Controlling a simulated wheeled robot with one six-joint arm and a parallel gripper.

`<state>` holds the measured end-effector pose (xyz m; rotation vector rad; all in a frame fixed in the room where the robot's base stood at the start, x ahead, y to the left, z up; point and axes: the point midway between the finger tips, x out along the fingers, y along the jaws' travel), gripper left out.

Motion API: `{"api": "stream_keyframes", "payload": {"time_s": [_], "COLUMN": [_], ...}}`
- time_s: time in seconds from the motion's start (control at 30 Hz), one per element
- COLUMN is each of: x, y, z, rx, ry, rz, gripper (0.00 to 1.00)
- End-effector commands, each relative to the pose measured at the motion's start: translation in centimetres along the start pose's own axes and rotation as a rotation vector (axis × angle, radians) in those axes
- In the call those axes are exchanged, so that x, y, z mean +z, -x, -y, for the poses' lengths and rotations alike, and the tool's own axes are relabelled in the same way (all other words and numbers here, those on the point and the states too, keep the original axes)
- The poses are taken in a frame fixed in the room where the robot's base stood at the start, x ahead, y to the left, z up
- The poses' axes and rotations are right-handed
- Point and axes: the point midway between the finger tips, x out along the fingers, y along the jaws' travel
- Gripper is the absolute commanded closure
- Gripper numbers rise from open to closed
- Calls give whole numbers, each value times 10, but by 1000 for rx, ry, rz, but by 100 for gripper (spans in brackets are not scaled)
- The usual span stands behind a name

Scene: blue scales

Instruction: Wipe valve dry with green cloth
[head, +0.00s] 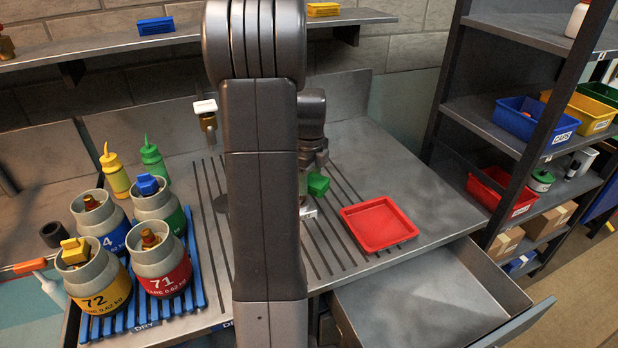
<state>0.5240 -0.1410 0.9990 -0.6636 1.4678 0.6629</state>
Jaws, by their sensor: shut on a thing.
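My gripper (306,186) is over the grooved part of the bench, partly hidden behind my own arm. It is shut on the green cloth (318,183), which shows as a small green lump at its right side. Canisters stand at the left. The yellow one marked 72 (92,298) has a yellow cap on its valve (75,251). The red one marked 71 (166,282) has a bare brass valve (150,238). A blue canister (113,243) also shows a brass valve (91,202). A green canister (172,216) has a blue cap (149,184). My gripper is well apart from them.
A red tray (402,236) lies on the bench right of my gripper, above an open, empty-looking drawer (430,300). The canisters stand on a blue slatted rack (199,292). Yellow (117,178) and green (153,158) squeeze bottles stand behind. A shelf rack with bins is at right.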

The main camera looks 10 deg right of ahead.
Motion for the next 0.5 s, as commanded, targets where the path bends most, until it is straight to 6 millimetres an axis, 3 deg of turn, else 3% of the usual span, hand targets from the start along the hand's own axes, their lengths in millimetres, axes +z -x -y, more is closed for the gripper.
{"api": "stream_keyframes", "payload": {"time_s": [0.3, 0.5], "x": [15, 13], "y": [0, -1], "z": [-1, -1], "rx": [3, 5], "ry": [1, 0], "rz": [0, 0], "gripper": [76, 76]}}
